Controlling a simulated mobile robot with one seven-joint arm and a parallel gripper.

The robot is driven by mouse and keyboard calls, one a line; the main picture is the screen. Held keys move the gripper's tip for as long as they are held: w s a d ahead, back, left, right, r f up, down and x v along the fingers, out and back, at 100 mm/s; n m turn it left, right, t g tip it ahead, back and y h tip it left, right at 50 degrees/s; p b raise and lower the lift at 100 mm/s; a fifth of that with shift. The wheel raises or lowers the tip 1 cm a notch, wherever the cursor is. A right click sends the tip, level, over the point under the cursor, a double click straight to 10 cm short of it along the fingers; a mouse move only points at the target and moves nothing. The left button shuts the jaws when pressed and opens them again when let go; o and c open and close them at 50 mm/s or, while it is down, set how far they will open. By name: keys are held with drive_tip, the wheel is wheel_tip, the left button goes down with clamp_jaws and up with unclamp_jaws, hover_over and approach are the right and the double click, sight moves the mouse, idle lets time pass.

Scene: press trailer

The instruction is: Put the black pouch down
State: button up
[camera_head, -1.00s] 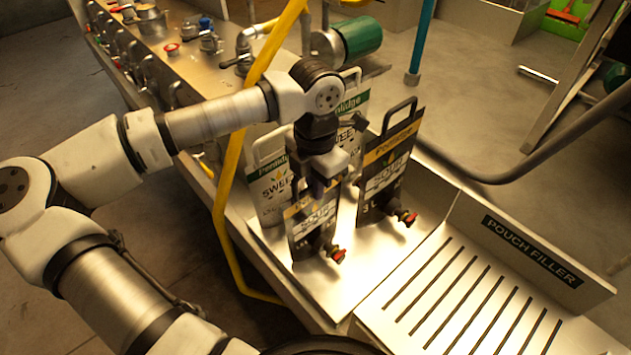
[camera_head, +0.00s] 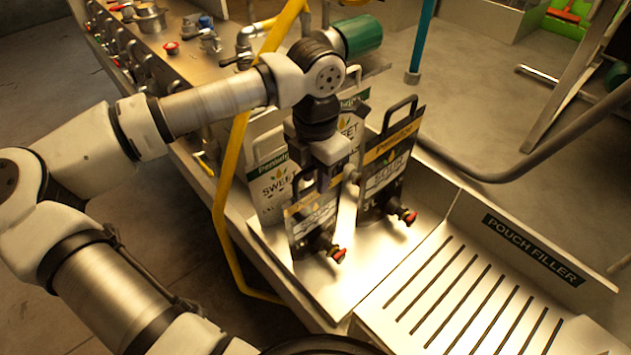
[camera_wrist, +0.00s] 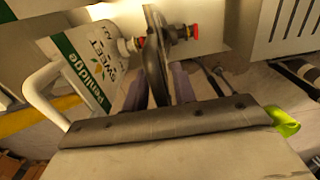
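The black pouch (camera_head: 314,222) with a "SOUR" label and a red-tipped spout stands upright on the steel tray (camera_head: 335,290), in front of the other pouches. My gripper (camera_head: 322,178) is just above it, at its handle. In the wrist view the pouch (camera_wrist: 154,55) shows nearly edge-on, between the two purplish fingers of my gripper (camera_wrist: 158,92). The fingers look spread, with narrow gaps beside the pouch. A second, larger black pouch (camera_head: 385,178) stands upright to the right.
A white pouch (camera_head: 272,186) stands close on the left, and another white one (camera_head: 352,122) behind. A yellow rail (camera_head: 229,180) rises left of the tray. The slotted pouch filler (camera_head: 455,305) lies to the right. Bare tray shows in front.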

wheel_tip(320, 180, up, 10)
drive_tip(key=shift+f+b, duration=0.1)
drive_tip(key=shift+b, duration=0.4)
